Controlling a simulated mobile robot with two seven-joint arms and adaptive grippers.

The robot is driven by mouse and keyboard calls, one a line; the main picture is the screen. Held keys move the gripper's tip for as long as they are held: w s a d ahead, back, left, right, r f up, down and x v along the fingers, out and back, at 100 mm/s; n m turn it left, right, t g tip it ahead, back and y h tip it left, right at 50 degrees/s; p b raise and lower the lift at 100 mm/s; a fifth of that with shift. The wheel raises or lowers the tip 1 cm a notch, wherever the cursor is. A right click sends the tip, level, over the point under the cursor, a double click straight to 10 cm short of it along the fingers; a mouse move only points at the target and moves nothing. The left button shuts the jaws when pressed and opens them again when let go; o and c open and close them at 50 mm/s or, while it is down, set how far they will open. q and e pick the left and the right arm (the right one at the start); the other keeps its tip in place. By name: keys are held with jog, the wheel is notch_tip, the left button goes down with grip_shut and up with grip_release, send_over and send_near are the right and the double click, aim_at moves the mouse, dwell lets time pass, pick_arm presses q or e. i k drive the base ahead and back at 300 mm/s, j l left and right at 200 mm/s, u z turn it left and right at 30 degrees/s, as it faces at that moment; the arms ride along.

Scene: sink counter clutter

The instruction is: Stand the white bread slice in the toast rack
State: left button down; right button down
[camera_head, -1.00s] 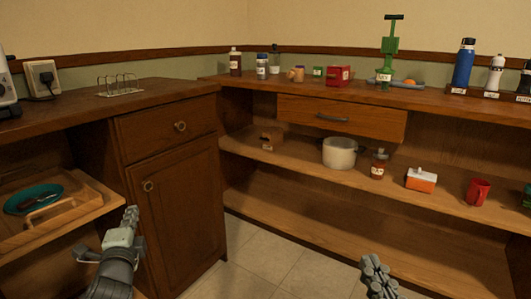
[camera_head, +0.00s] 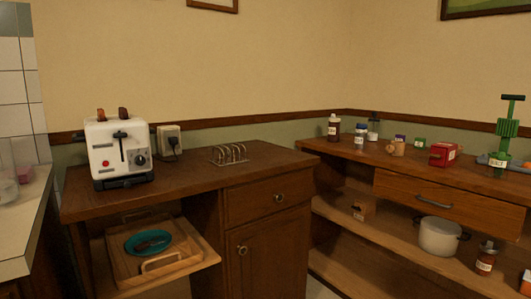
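The metal toast rack (camera_head: 229,161) stands on the wooden counter, right of the toaster. Its slots look empty. The white toaster (camera_head: 103,146) stands at the left of the same counter. Two brown, toast-like pieces stick out of its top, a left one (camera_head: 101,115) and a right one (camera_head: 123,114). I cannot make out a slice that is clearly white bread. Neither of my grippers is in the head view now.
A socket (camera_head: 168,138) with a plug is behind the counter. The right counter carries bottles, jars and a red box (camera_head: 443,155). The counter front between toaster and rack is clear.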

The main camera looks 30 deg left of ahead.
aim_at(223, 162)
jog(key=u, duration=1.95)
